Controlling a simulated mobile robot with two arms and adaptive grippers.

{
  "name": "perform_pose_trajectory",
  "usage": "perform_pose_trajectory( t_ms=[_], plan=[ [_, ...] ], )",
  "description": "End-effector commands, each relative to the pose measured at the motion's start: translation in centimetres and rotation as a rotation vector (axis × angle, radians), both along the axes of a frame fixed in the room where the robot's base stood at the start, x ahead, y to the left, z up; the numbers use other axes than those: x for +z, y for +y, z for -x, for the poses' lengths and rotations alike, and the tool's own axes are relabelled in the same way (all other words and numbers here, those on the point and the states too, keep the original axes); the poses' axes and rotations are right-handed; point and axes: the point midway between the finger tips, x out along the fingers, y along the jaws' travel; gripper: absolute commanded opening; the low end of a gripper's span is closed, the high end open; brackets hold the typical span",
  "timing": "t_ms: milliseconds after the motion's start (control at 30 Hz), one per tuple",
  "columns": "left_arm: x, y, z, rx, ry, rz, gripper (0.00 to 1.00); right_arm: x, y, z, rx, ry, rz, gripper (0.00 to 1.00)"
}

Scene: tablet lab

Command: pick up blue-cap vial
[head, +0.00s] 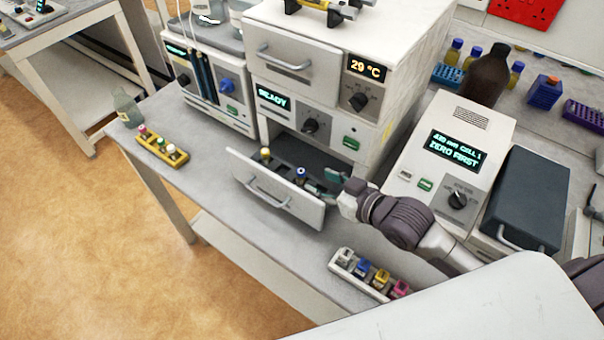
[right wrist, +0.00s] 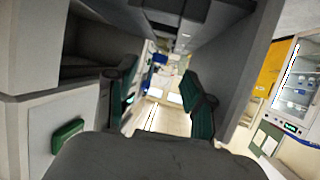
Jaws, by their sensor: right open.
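The blue-cap vial (head: 300,175) stands upright in the open drawer (head: 275,200) of the white instrument. A yellow-cap vial (head: 265,154) stands in the same drawer, farther left. My right gripper (head: 322,182) is at the drawer's right end, just right of the blue-cap vial and apart from it. In the right wrist view its two green-padded fingers (right wrist: 162,100) are spread, with no vial clearly visible between them. My left gripper is not in view.
A yellow rack (head: 163,150) with capped vials is on the bench at left. A white rack (head: 369,273) with coloured pieces lies near the front edge. The instrument body (head: 305,95) rises behind the drawer; a photometer (head: 450,150) stands to the right.

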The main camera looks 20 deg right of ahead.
Motion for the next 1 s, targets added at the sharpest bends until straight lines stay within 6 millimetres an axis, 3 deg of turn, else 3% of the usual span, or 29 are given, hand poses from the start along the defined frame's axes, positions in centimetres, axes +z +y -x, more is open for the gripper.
perform_pose_trajectory(
  t_ms=[167, 400, 600, 867, 1000],
  plan=[
    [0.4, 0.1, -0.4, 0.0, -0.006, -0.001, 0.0, -0.4, 0.6, -1.4, -0.001, -0.004, -0.001, 0.53],
    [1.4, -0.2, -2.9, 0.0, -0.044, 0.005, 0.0, -1.3, 1.9, -3.9, -0.002, -0.003, -0.003, 0.53],
    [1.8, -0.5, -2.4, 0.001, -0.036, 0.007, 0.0, -2.4, 2.9, -6.0, -0.001, -0.002, -0.001, 0.53],
    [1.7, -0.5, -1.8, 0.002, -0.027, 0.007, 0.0, -2.7, 3.1, -6.3, 0.0, -0.003, -0.001, 0.53],
    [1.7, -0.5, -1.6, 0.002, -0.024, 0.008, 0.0, -2.7, 3.1, -6.2, 0.0, -0.003, -0.001, 0.34]
  ],
)
